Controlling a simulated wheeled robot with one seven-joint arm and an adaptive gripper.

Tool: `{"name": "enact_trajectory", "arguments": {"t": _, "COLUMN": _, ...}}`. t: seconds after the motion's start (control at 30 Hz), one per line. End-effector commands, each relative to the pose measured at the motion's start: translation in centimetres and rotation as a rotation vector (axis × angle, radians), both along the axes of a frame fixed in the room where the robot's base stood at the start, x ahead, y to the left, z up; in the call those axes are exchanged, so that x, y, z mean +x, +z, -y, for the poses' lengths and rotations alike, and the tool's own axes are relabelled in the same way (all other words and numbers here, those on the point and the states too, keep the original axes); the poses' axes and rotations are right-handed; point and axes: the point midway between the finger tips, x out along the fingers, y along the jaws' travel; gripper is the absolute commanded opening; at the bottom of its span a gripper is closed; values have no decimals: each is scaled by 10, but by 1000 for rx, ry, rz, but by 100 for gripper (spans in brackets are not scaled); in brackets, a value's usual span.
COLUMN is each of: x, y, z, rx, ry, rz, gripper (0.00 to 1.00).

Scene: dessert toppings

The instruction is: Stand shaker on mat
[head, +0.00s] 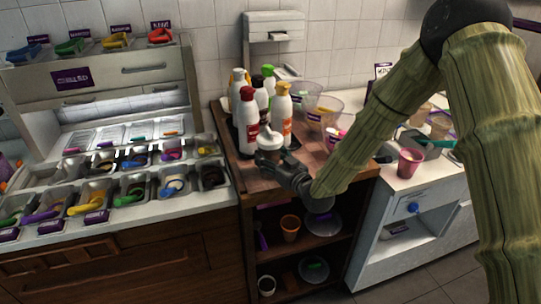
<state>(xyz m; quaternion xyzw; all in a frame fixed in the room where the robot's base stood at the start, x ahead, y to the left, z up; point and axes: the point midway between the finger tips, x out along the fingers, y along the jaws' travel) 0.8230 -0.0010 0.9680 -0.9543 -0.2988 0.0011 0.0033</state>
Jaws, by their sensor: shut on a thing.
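The shaker (269,141) is a small jar with a pale, whitish top, at the front left of the brown wooden cart top. My gripper (269,158) comes in from the right and is shut on its lower part, which the fingers hide. The shaker looks upright. I cannot tell whether its base touches the surface. A dark mat (227,110) shows in part under and left of the sauce bottles, just behind the shaker; the bottles hide most of it.
Several sauce bottles (248,118) with coloured caps stand close behind the shaker. Clear tubs (324,110) stand at the back right. My arm crosses above the cart's right side. A topping counter (110,190) is left, and a white unit (425,200) right.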

Motion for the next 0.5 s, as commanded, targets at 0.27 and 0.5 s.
{"name": "enact_trajectory", "arguments": {"t": 0.27, "x": 0, "y": -2, "z": 0, "rx": 0, "ry": 0, "rz": 1, "gripper": 29}}
{"name": "enact_trajectory", "arguments": {"t": 0.5, "x": 0, "y": -2, "z": 0, "rx": -1, "ry": 0, "rz": 1, "gripper": 84}}
